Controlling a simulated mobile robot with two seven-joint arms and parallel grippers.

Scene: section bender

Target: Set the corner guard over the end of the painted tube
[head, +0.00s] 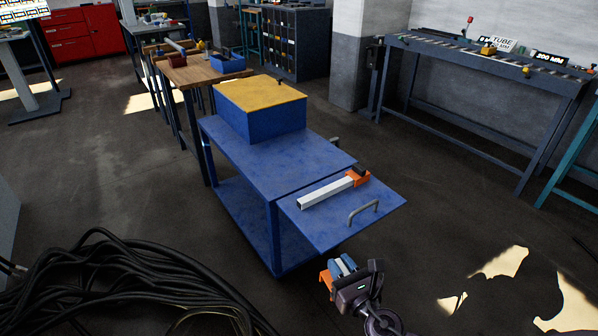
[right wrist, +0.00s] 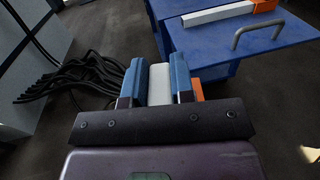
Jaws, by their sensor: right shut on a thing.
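The painted tube (head: 326,190) is a pale square bar lying on the blue cart's front flap. Tube and block also show at the top of the right wrist view (right wrist: 218,13). My right gripper (head: 342,266) is in front of and below the flap, apart from the tube. Its blue fingers are shut on a pale piece (right wrist: 160,84) with orange (right wrist: 197,90) showing beside it, apparently the corner guard. The fingers hide much of its shape. My left gripper is not in view.
The flap has a grey handle (head: 363,211) near its front edge, right of the tube. A blue box with a yellow top (head: 260,95) stands at the cart's back. Black cables (head: 110,285) lie on the floor at left. The floor right of the cart is clear.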

